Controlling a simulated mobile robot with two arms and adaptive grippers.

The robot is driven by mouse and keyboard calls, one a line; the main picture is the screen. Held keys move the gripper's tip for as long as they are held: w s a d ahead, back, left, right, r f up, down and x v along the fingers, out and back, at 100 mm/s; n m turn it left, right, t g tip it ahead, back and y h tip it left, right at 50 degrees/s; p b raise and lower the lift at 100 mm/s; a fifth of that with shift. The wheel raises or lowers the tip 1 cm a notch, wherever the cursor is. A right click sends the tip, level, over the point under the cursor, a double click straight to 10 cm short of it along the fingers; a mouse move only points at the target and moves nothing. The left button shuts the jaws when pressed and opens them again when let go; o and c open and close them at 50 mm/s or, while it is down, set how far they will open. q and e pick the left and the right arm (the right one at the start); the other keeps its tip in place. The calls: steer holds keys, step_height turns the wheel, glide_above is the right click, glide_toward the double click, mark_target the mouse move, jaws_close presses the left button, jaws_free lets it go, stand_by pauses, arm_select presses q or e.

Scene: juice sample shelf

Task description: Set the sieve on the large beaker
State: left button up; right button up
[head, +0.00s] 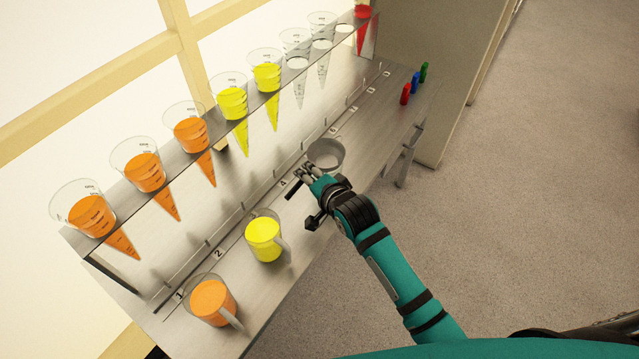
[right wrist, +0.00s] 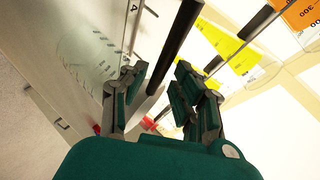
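A grey round, open-topped thing (head: 326,154), which looks like the sieve, is near the middle of the bench, just beyond my right gripper (head: 304,178). I cannot tell whether it rests on a beaker. In the right wrist view my right gripper (right wrist: 160,88) has its fingers spread. A black rod (right wrist: 178,45), perhaps a handle, runs in the gap between them and does not look clamped. Clear glass with graduation marks (right wrist: 88,50) shows left of the fingers. Two filled handled beakers stand nearer, one yellow (head: 263,240) and one orange (head: 212,300). My left gripper is out of view.
A raised shelf (head: 150,190) along the back holds several cone-bottomed vessels with orange, yellow, clear and red contents. Red (head: 405,94), blue (head: 415,82) and green (head: 424,72) small items stand at the bench's far end. The bench between them and the grey round thing is clear.

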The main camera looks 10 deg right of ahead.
steer(key=v, duration=1)
steer(key=shift+s+r, duration=0.2)
steer(key=shift+s, duration=0.05)
steer(key=shift+d, duration=0.1)
